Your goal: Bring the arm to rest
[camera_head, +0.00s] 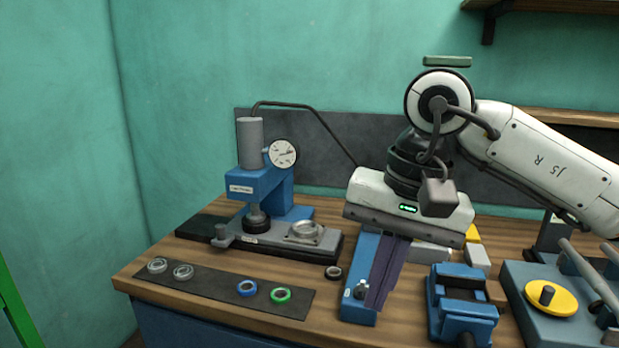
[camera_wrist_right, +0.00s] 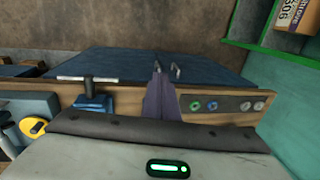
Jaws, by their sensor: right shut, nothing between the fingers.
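My right arm (camera_head: 545,160) comes in from the right over the bench, with its wrist bent down. My right gripper (camera_head: 378,298) hangs below the pale wrist housing (camera_head: 408,203). In the right wrist view the shut fingers (camera_wrist_right: 157,82) stand out past the housing, over the bench's front edge. My left gripper is not in view.
A blue press with a dial gauge (camera_head: 283,153) stands on the wooden bench (camera_head: 135,277), left of the gripper. Several rings lie on a dark mat (camera_head: 215,287) in front. A blue vise (camera_head: 463,315) and a fixture with a yellow disc (camera_head: 551,298) stand to the right.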

